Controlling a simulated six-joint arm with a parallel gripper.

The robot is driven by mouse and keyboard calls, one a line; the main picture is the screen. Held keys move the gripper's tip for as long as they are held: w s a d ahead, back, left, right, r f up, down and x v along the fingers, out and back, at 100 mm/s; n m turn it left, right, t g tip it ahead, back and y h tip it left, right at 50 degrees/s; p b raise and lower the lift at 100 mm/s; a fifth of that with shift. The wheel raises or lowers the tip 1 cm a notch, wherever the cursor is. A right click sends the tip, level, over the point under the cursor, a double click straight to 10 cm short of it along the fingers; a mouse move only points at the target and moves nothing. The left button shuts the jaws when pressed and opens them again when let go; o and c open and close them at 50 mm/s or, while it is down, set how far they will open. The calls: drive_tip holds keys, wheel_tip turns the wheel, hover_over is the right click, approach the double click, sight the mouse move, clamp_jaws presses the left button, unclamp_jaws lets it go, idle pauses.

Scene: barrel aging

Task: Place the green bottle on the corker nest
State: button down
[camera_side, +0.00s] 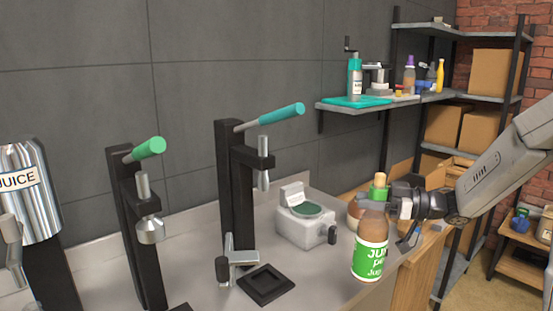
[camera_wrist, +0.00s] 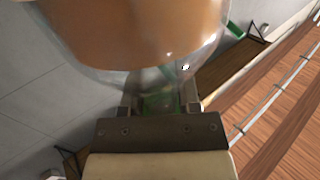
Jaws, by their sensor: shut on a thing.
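The bottle with the green label (camera_side: 370,259) is upright over the right end of the counter, with amber contents and a pale stopper on top. My gripper (camera_side: 392,207) is shut on its upper part from the right. I cannot tell whether its base touches the counter. In the wrist view, clear glass with amber contents (camera_wrist: 140,35) fills the top, just beyond my gripper (camera_wrist: 160,103), with some green between the fingers. A black square tray (camera_side: 267,285), which looks like the corker nest, lies empty before the teal-handled press (camera_side: 236,190), left of the bottle.
A green-handled press (camera_side: 130,220) and a steel juice tank (camera_side: 30,190) stand to the left. A brown rounded vessel (camera_side: 354,210) is behind the bottle. Bare counter lies between tray and bottle.

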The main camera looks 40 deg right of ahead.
drive_tip(key=w+f, duration=0.9)
drive_tip(key=shift+a, duration=0.25)
drive_tip(key=shift+w, duration=0.1)
drive_tip(key=x, duration=1.4)
drive_tip(key=shift+a, duration=0.1)
drive_tip(key=shift+w+a+f, duration=0.4)
drive_tip(key=shift+w+a, duration=0.15)
drive_tip(key=shift+w, duration=0.2)
drive_tip(key=shift+w+a+f, duration=0.4)
drive_tip(key=shift+w+a, duration=0.15)
drive_tip(key=shift+w, duration=0.25)
drive_tip(key=shift+f, duration=0.1)
